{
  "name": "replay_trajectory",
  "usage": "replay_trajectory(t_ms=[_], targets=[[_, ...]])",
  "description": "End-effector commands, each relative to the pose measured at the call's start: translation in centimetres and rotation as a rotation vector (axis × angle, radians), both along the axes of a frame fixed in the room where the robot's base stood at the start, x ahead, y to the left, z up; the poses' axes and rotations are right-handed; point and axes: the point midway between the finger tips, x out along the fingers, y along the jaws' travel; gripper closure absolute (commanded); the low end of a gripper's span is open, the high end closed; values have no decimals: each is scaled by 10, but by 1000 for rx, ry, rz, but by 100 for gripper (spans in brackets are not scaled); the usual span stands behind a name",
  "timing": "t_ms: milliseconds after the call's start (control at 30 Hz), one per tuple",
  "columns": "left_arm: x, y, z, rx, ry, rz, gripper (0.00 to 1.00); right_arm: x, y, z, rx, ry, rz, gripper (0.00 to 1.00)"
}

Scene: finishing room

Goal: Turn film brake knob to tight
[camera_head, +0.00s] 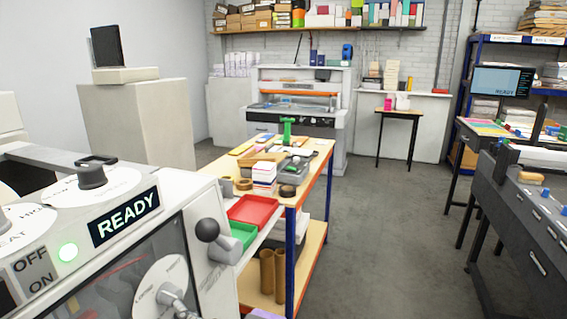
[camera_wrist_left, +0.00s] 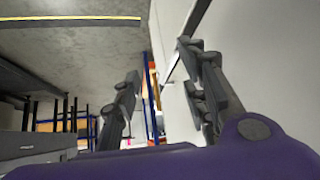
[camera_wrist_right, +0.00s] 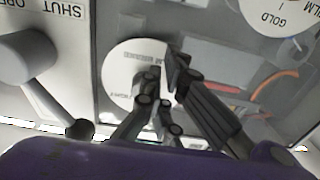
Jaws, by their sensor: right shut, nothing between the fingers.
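A white round dial plate (camera_head: 154,281) sits on the front of the grey machine (camera_head: 205,190), low in the head view. A grey shape lies over its lower right, and I cannot tell whether it is the knob or my fingertips. In the right wrist view the plate (camera_wrist_right: 118,72) shows upside down, its lettering too small to read surely. My right gripper (camera_wrist_right: 165,80) is shut and empty, its fingertips in front of the plate's right part. The knob and its pointer are hidden there. My left gripper (camera_wrist_left: 158,66) is open and empty, away from the dial.
A ball-ended lever (camera_head: 207,230) sticks out beside the dial; SHUT and OPEN lettering (camera_wrist_right: 62,10) shows near it. Another dial marked GOLD and FILM (camera_wrist_right: 278,14) is close by. A loaded trolley (camera_head: 318,155) stands behind.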

Motion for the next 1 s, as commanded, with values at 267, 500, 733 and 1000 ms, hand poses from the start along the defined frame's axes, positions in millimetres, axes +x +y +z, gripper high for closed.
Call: replay_trajectory(t_ms=[267,500,733,1000], targets=[[-4,-1,-10,-2,13,0,60,-11,-32,-3,-3,2,-1,100],[-7,-2,-17,-4,22,1,60,-18,-52,-2,-2,2,-1,100],[-8,-2,-17,-4,23,1,60,-19,-53,0,-1,1,-1,100],[-12,-1,-18,-2,30,2,92,-5,-67,-30,4,53,-99,100]])
